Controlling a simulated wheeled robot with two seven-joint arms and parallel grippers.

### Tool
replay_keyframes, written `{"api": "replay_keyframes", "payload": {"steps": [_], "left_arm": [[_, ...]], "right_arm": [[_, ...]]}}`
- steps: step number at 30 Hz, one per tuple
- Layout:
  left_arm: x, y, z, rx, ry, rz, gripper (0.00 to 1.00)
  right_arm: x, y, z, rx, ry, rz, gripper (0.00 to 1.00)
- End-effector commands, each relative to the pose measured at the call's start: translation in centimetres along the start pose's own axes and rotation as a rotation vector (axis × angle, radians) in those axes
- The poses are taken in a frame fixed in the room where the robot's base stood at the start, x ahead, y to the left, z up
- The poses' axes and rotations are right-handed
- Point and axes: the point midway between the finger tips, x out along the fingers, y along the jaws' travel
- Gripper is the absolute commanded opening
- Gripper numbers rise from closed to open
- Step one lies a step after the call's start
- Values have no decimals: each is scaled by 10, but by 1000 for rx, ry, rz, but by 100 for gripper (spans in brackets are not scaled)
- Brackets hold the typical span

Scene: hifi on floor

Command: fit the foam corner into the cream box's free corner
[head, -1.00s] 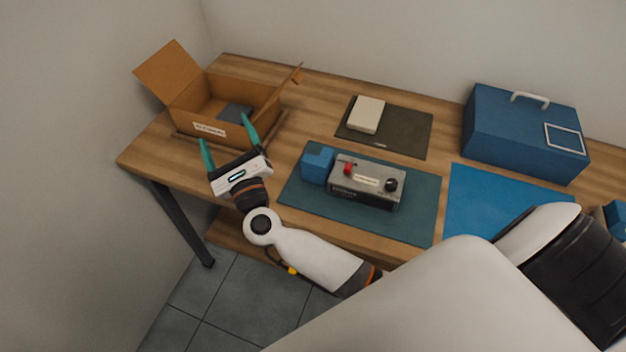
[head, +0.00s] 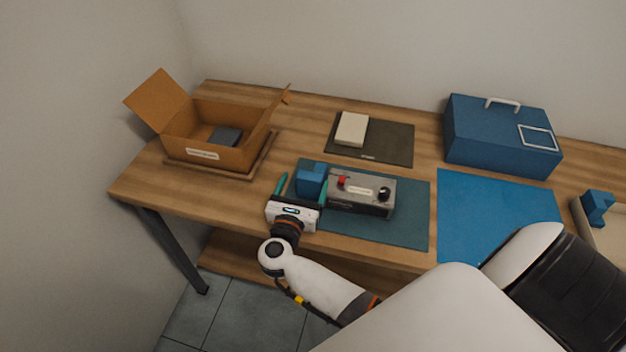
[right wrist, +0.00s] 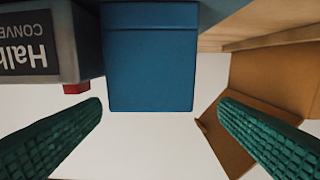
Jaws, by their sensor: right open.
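A blue foam corner (head: 312,179) sits on the teal mat at the left end of a grey device; they look close together or touching. My right gripper (head: 303,182) is open, with one green finger on each side of the foam corner. In the right wrist view the foam corner (right wrist: 151,58) shows ahead, at the top between the spread fingers, not clasped. A cream box (head: 606,244) is partly in view at the right edge, with a blue foam piece (head: 597,205) at it. Its other corners are out of view. My left gripper is not in view.
The grey device (head: 362,194) with red and black knobs stands right beside the foam corner. An open cardboard box (head: 207,153) stands left, a blue case (head: 500,140) back right. A bare blue mat (head: 490,215) lies right. A cream block (head: 351,129) lies on a dark mat.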

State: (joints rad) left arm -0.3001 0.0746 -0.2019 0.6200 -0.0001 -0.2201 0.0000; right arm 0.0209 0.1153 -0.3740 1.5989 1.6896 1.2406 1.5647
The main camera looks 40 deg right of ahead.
Motion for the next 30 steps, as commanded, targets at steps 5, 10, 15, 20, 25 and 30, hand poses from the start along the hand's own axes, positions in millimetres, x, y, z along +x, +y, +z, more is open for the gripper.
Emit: {"api": "replay_keyframes", "payload": {"steps": [5, 10, 15, 20, 25, 30], "left_arm": [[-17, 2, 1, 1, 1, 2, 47], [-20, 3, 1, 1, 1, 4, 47], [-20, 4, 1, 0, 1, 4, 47], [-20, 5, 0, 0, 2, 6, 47], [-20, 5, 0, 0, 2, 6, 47], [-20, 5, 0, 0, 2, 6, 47]], "right_arm": [[26, 6, -5, -5, 6, 0, 84], [46, 7, -2, -3, 5, 0, 84], [50, 7, 0, 0, 2, 0, 84], [50, 7, 0, 0, 2, 0, 77], [50, 7, 0, -1, 2, 0, 49], [50, 7, 0, -1, 2, 0, 33]]}}
